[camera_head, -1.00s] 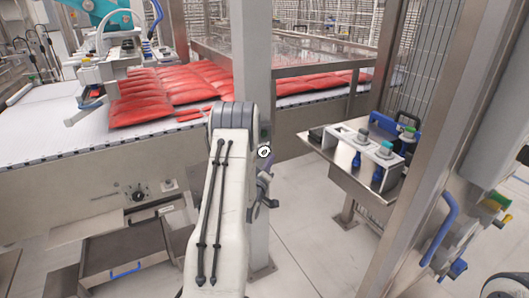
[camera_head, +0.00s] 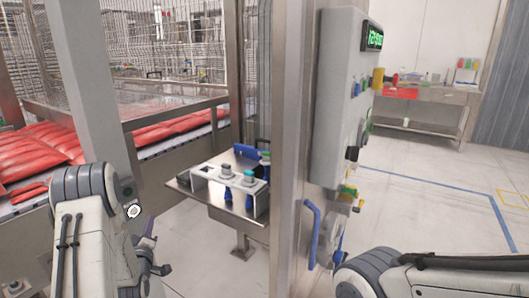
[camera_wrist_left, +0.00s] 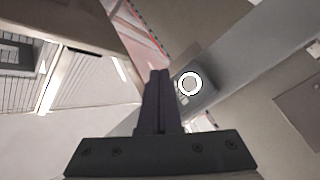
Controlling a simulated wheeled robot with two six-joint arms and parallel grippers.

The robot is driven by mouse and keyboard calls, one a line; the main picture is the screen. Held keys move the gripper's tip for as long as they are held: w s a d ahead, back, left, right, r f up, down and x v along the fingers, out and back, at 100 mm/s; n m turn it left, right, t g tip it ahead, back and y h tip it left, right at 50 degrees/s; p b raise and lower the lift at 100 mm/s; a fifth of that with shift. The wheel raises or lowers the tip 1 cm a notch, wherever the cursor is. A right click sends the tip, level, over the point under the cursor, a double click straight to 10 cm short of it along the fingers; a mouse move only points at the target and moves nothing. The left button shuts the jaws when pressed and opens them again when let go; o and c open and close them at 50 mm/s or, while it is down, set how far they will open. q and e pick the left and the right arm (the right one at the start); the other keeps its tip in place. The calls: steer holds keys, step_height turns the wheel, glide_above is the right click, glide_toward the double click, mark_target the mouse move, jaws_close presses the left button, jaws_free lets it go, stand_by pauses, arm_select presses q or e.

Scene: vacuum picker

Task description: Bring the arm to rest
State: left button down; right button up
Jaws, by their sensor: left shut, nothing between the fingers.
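My left arm (camera_head: 88,225) stands folded at the lower left of the head view. My left gripper (camera_head: 152,258) shows beside it as a small dark shape, partly hidden by the arm. In the left wrist view the two dark fingers of my left gripper (camera_wrist_left: 158,75) are pressed together with nothing between them. My right arm (camera_head: 440,272) shows at the lower right of the head view, but its gripper is out of view.
A metal side shelf (camera_head: 215,205) with a white holder (camera_head: 228,186) stands ahead. Red bags (camera_head: 50,145) lie on the conveyor at left. A steel post (camera_head: 292,110) and a control box (camera_head: 343,90) stand right of the shelf. Open floor (camera_head: 440,200) lies at right.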

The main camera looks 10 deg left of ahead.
arm_select(q)
steer(key=w+d+r+m+g+h, duration=0.1)
steer(key=w+d+m+g+h, duration=0.15)
steer(key=d, duration=0.65)
steer(key=w+d+r+m+g+h, duration=0.1)
steer(key=w+d+m+h, duration=0.2)
steer(key=d, duration=0.5)
steer(key=s+d+m+g+h, duration=0.1)
steer(key=s+d+m+g, duration=0.25)
steer(key=s+d, duration=0.45)
steer(key=s+d+m+g+h, duration=0.25)
steer(key=s+d+m, duration=0.2)
steer(key=d, duration=0.55)
steer(key=s+d+r+m+g+y, duration=0.1)
steer(key=s+d+r+m+g, duration=0.2)
steer(key=s, duration=1)
steer(key=s+d+m+g, duration=0.3)
steer(key=s+m+g, duration=0.2)
steer(key=s, duration=0.9)
step_height(320, 180, up, 14)
steer(key=p, duration=1.4)
steer(key=shift+a, duration=0.3)
